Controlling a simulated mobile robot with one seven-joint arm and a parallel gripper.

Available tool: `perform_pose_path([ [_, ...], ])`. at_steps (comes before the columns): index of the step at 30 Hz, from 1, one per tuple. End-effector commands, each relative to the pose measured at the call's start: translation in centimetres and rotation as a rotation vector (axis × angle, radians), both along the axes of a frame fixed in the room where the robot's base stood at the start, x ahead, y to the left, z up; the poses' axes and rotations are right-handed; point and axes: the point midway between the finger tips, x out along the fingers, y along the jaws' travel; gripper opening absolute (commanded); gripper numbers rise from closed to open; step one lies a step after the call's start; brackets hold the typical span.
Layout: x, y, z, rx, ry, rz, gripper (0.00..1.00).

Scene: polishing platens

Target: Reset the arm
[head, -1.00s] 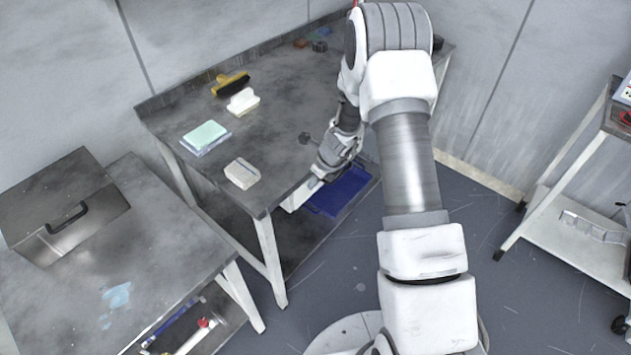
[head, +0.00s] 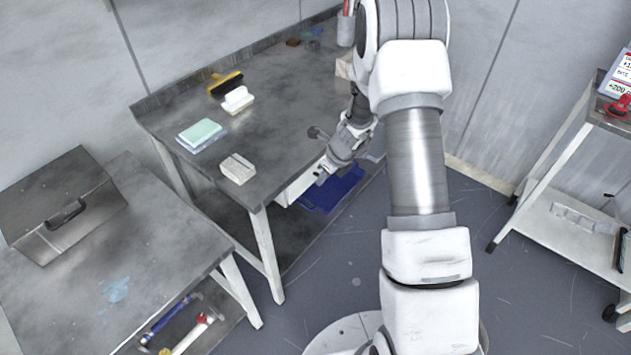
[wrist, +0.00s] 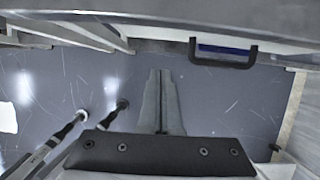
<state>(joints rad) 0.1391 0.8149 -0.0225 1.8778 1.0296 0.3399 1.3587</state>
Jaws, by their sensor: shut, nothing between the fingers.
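My gripper (head: 321,177) hangs beside the near long edge of the grey workbench (head: 285,110), pointing down and to the left. In the wrist view its two fingers (wrist: 160,74) lie together over the floor, with nothing between them. A black handle (wrist: 222,62) on the bench side shows ahead and to the right of the fingertips, apart from them. My gripper partly covers the white panel (head: 298,188) under the bench top in the head view.
A blue flat thing (head: 335,192) lies low beneath the bench edge. On the bench are a brush (head: 225,83), a green-topped pad (head: 200,133) and a pale block (head: 238,169). A second table (head: 150,250) stands left, a cart (head: 575,235) right. Floor between is clear.

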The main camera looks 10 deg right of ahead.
Motion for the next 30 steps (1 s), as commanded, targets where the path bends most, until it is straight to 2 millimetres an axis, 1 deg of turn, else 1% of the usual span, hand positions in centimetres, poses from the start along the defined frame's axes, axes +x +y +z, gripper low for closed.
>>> perform_pose_path([
  [1,-0.3,-0.3,1.6,-0.001,-0.002,-0.001,0.00],
  [3,-0.8,-0.6,2.9,-0.001,-0.001,0.000,0.00],
  [6,-1.4,-1.0,4.5,-0.001,0.001,0.000,0.00],
  [9,-1.8,-1.4,5.5,0.000,0.001,-0.001,0.00],
  [12,-2.0,-1.5,6.1,0.000,0.002,-0.001,0.00],
  [19,-2.1,-1.5,6.4,0.000,0.001,0.004,0.00],
  [20,-2.1,-1.5,6.6,-0.001,-0.001,0.010,0.00],
  [22,-2.2,-1.2,7.7,-0.008,-0.015,0.045,0.00],
  [23,-2.2,-1.0,8.4,-0.014,-0.026,0.071,0.00],
  [26,-2.7,-0.2,11.8,-0.043,-0.074,0.200,0.00],
  [27,-3.0,0.3,13.5,-0.061,-0.099,0.267,0.00],
  [29,-3.7,0.9,16.0,-0.089,-0.137,0.376,0.00],
  [30,-4.2,1.4,17.6,-0.112,-0.162,0.448,0.00],
])
